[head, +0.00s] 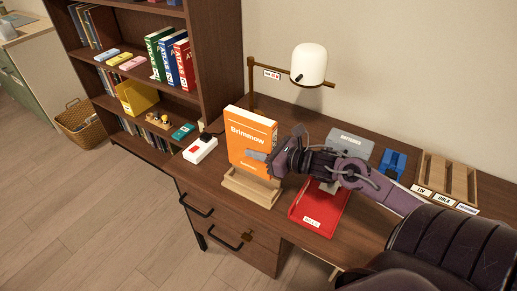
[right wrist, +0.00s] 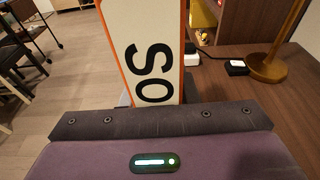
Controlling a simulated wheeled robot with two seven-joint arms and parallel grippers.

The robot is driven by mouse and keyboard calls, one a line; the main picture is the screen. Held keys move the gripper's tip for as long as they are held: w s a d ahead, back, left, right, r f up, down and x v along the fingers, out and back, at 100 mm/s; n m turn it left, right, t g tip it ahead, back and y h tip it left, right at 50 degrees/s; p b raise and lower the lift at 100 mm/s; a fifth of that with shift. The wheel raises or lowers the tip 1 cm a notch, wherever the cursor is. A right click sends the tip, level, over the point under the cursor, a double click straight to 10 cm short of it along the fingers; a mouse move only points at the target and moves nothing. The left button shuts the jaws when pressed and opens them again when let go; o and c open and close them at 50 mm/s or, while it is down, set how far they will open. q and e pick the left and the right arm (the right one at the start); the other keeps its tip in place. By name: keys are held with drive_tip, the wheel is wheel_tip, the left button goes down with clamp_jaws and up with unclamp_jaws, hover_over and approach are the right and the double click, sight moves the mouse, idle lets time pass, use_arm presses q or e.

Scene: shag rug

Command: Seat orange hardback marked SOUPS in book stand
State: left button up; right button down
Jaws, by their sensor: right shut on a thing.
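The orange hardback (head: 250,132), with "Brimmow" on its cover, stands upright at the wooden book stand (head: 248,190) on the desk. In the right wrist view its pale spine (right wrist: 150,60) shows the large letters "SO"; the rest of the word is out of sight. My right gripper (head: 267,160) is shut on the book's lower right part, with one finger across the front cover. The book's lower edge is just above or within the stand; I cannot tell whether it touches the bottom. My left gripper is not in view.
A red tray (head: 318,222) lies right of the stand, under my right arm. A white box with a red switch (head: 200,149) sits to the left. A lamp (head: 309,64) stands behind. A grey box (head: 350,143), blue item (head: 392,163) and wooden rack (head: 447,178) are farther right.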

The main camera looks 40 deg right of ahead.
sight(259, 171)
drive_tip(key=shift+f+b, duration=1.9)
drive_tip(key=shift+f, duration=0.45)
drive_tip(key=shift+f+b, duration=1.8)
drive_tip(key=shift+f, duration=0.1)
drive_tip(key=c, duration=1.1)
unclamp_jaws()
drive_tip(key=shift+o, duration=0.3)
drive_tip(key=shift+f, duration=0.1)
drive_tip(key=p+v, duration=0.1)
drive_tip(key=v, duration=0.7)
drive_tip(key=shift+a, duration=0.1)
